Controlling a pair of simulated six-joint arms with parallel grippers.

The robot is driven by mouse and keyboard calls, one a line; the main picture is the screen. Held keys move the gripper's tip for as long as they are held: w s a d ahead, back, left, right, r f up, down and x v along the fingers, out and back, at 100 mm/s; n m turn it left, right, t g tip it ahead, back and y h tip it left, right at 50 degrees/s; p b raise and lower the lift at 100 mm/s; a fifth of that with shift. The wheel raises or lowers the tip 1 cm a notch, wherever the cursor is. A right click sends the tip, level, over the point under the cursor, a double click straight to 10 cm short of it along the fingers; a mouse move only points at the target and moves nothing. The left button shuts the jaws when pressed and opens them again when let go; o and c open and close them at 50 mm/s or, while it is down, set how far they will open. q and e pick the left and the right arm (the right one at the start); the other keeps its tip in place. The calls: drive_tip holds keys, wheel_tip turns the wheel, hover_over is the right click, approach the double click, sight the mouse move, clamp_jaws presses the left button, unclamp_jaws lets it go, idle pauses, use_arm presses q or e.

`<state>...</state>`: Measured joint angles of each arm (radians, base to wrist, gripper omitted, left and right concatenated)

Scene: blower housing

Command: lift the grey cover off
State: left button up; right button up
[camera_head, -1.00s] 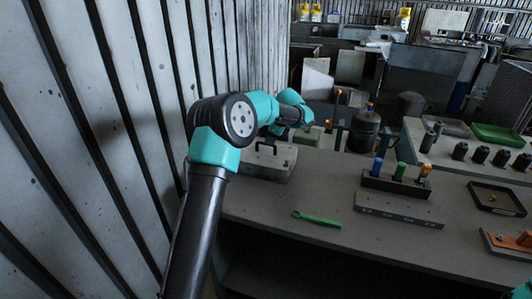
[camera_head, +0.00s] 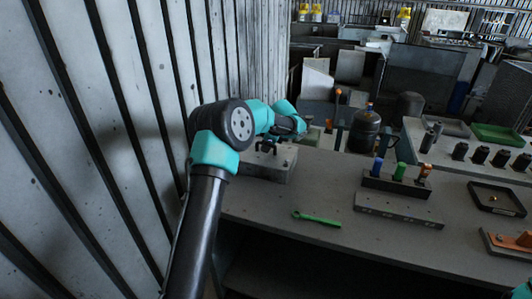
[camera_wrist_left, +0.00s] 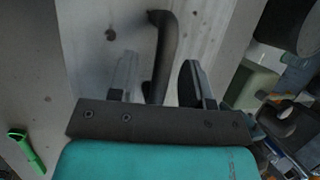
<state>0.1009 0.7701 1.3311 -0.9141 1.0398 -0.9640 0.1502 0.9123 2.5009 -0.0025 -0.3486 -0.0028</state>
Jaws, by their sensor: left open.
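The grey cover (camera_head: 278,172) is a box-like block with a black bar handle on top, at the back left of the bench in the head view. In the left wrist view the cover's pale top (camera_wrist_left: 95,45) fills the upper middle, with the dark curved handle (camera_wrist_left: 165,50) on it. My left gripper (camera_head: 266,147) is just over the cover. In the wrist view its jaws (camera_wrist_left: 160,82) are open, one finger either side of the handle. I cannot tell whether they touch it. The cover sits on the bench. What is under it is hidden.
A green wrench (camera_head: 317,219) lies in front on the bench. A rack (camera_head: 398,208) with blue, green and orange pieces stands to the right, a black tray (camera_head: 496,200) beyond it. A dark tank (camera_head: 364,130) stands behind. The corrugated wall (camera_head: 120,130) is close on the left.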

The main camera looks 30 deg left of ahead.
use_arm(q)
drive_tip(key=shift+c, duration=0.3)
clamp_jaws()
drive_tip(key=shift+r, duration=1.85)
drive_tip(key=s+d+r, duration=0.1)
drive_tip(key=s+d, duration=0.7)
drive_tip(key=s, duration=0.5)
drive_tip(key=shift+s+d+r, duration=0.15)
drive_tip(key=shift+s+d, duration=0.05)
drive_tip(key=shift+s, duration=0.1)
wheel_tip(320, 180, up, 8)
idle(0.3)
